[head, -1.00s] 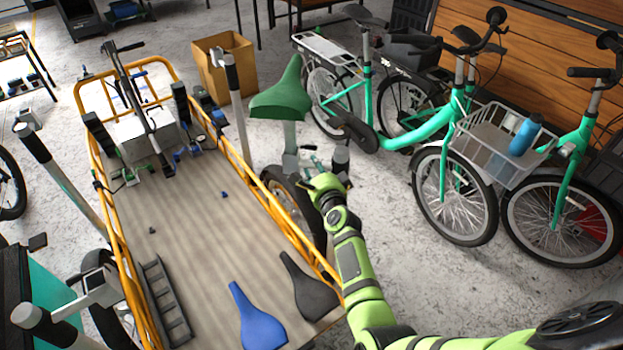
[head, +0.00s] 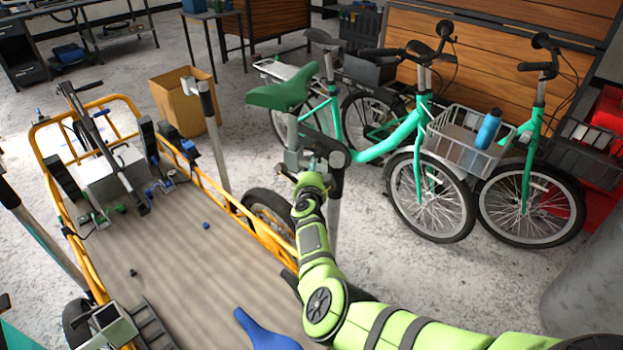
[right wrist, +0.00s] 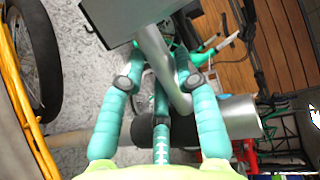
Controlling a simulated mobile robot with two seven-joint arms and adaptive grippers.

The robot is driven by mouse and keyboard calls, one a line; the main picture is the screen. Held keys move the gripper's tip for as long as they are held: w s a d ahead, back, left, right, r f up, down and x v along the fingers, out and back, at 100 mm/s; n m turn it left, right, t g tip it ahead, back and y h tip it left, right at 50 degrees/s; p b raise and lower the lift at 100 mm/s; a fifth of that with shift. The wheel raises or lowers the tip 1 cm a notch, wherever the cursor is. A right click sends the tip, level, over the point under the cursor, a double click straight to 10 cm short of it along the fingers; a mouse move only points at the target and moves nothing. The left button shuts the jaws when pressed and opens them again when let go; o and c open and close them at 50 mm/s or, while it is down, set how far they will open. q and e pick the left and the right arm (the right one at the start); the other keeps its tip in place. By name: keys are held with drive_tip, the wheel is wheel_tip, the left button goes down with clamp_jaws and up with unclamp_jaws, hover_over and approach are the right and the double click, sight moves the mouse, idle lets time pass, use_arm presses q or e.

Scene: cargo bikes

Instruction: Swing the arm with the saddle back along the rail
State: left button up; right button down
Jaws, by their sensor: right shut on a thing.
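The green saddle (head: 280,95) sits on a short grey post (head: 291,135) above a grey clamp arm in the head view, beside the cargo bike. My right gripper (head: 312,180) is at this arm, just below the clamp and next to a dark-topped upright pole (head: 335,200). In the right wrist view its teal fingers (right wrist: 160,85) are on either side of a grey bent metal bar (right wrist: 165,65) and it is shut on it. The exact contact is partly hidden by the fingers. The rail cannot be clearly told apart. My left gripper is in neither view.
Green bikes (head: 395,135) stand close behind at right. A cardboard box (head: 185,103) and another grey post (head: 213,135) stand behind left.

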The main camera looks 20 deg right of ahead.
drive_tip(key=shift+w+d+f+m+g+h+b, duration=0.25)
drive_tip(key=shift+m+g+h+b, duration=0.45)
drive_tip(key=shift+b, duration=0.75)
drive_tip(key=shift+w+d+m+g+h+b, duration=0.25)
drive_tip(key=shift+w+m+g+h+b, duration=0.2)
drive_tip(key=shift+m+h+b, duration=0.75)
drive_tip(key=shift+w+d+r+g+b, duration=0.1)
drive_tip(key=shift+d+g+b, duration=0.15)
drive_tip(key=shift+b, duration=0.65)
drive_tip(key=shift+r, duration=0.1)
drive_tip(key=shift+d+r+h, duration=0.1)
drive_tip(key=shift+h, duration=0.3)
drive_tip(key=c, duration=1.2)
unclamp_jaws()
drive_tip(key=shift+o, duration=0.2)
